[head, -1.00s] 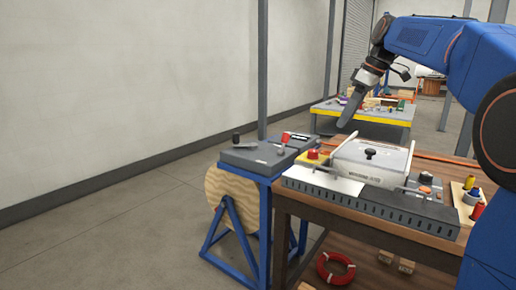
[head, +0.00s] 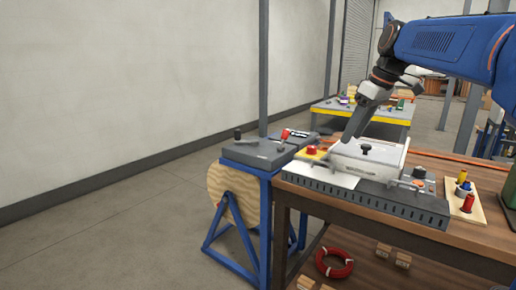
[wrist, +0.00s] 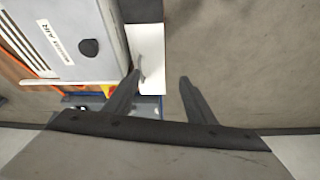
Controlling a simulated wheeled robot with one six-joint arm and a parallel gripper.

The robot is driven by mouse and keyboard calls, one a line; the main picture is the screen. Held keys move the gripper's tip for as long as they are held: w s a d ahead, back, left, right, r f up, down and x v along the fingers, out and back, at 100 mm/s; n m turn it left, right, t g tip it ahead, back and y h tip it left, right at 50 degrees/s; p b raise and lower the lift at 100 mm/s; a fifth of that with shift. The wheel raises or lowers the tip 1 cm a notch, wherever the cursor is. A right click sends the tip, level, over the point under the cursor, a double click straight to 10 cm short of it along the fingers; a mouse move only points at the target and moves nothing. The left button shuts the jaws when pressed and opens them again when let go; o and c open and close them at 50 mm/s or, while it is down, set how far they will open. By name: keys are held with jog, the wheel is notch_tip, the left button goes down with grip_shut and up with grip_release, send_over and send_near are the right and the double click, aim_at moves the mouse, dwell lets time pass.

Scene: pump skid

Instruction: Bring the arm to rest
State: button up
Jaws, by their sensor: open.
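My blue arm (head: 440,42) reaches in from the right in the head view. My gripper (head: 348,138) points downward above the left part of the wooden workbench, close to the grey-white box with a black knob (head: 368,160). In the wrist view my gripper (wrist: 161,77) shows two dark fingers spread apart with nothing between them. The box (wrist: 75,35), its black knob and a label show at the upper left there, beside the left finger. From these frames I cannot tell how high the fingertips are above the bench.
A dark slotted rail (head: 370,203) runs along the bench's front edge. A red button on a yellow box (head: 312,152) stands left of the grey-white box. A grey control box (head: 262,153) sits on a blue stand. A wooden board with colored pegs (head: 462,193) lies right. The left floor is clear.

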jog(key=s+f+m+t+h, duration=0.1)
jog(key=s+f+m, duration=0.3)
jog(key=s+f, duration=0.9)
jog(key=s+d+f+m+h, duration=0.1)
jog(key=s+f+m, duration=0.3)
jog(key=s+f, duration=1)
jog(key=s+h, duration=0.1)
jog(key=s, duration=0.4)
jog(key=shift+d+f+m+t, duration=0.2)
jog(key=shift+m+t, duration=0.1)
jog(key=shift+t, duration=0.1)
